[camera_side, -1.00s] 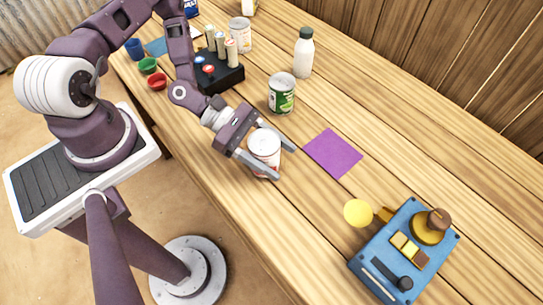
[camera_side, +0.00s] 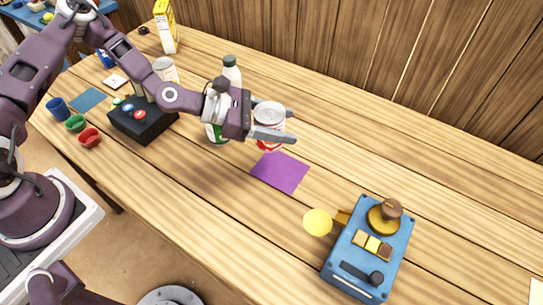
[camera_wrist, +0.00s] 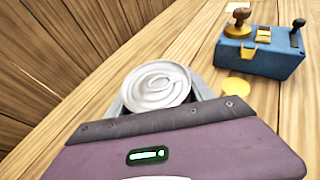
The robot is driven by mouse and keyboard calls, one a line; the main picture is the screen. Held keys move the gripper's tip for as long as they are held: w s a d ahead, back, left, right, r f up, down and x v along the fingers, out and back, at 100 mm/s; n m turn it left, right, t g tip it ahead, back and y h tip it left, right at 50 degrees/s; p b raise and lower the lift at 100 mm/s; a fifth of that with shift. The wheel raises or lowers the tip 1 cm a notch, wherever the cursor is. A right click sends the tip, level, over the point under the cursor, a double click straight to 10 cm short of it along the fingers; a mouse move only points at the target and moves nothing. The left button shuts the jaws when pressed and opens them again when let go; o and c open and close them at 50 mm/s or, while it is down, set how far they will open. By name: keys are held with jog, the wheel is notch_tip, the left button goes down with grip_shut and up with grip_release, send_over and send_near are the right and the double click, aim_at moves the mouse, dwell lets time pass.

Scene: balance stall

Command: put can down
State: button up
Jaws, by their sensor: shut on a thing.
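A white can with red on its label (camera_side: 269,115) is between the fingers of my gripper (camera_side: 284,126), which is shut on it. The can is roughly upright, at the far edge of the purple square (camera_side: 281,173) in the side view. I cannot tell whether its base touches the table. In the wrist view its silver lid (camera_wrist: 156,86) shows beyond my gripper (camera_wrist: 165,100), and its lower part is hidden.
A green-labelled can (camera_side: 216,131) and a white bottle (camera_side: 232,72) stand close behind my gripper. A black box with buttons (camera_side: 142,122) is at left. A blue device (camera_side: 365,250) and a yellow disc (camera_side: 317,222) are nearer right. Table right of the can is clear.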

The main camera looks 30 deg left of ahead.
notch_tip(320, 180, down, 8)
jog(key=shift+f, duration=0.1)
jog(key=o, duration=1.8)
jog(key=shift+c, duration=0.2)
